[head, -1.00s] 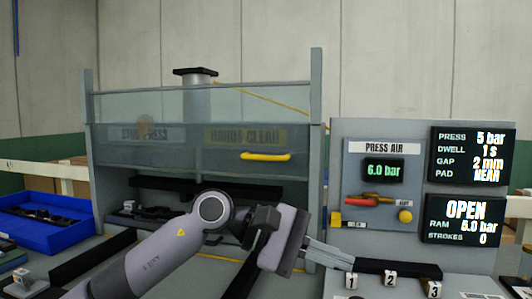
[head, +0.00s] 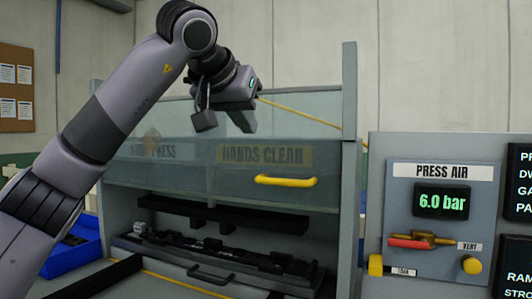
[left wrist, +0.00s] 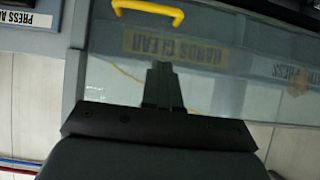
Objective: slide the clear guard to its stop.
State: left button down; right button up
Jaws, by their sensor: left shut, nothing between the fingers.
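The clear guard (head: 215,184) is a see-through pane with a yellow handle (head: 286,180) on its lower part, across the front of the press. A "HANDS CLEAR" label shows on it. Below its lower edge the press front is open. My left gripper (head: 243,120) is raised in front of the upper pane, above and left of the handle. In the left wrist view its fingers (left wrist: 162,85) are together and empty, and the guard (left wrist: 235,65) and its yellow handle (left wrist: 148,10) appear beyond, apart from them. My right gripper is not in view.
A black tool (head: 230,252) and a dark drawer handle (head: 210,274) sit in the opening under the guard. The air panel (head: 440,180) reads 6.0 bar at right. A blue bin (head: 62,258) stands at left, partly behind my arm. Grey posts flank the guard.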

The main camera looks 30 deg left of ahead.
pick_arm(q)
send_near(266, 168)
jog(key=w+d, duration=0.1)
jog(key=d, duration=0.2)
jog(key=f, duration=0.4)
jog(key=shift+w+a+f, duration=0.15)
jog(key=shift+w, duration=0.2)
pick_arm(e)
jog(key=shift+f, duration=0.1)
pick_arm(q)
jog(key=shift+f, duration=0.1)
notch_tip(266, 168, down, 21)
jog(key=b, duration=0.9)
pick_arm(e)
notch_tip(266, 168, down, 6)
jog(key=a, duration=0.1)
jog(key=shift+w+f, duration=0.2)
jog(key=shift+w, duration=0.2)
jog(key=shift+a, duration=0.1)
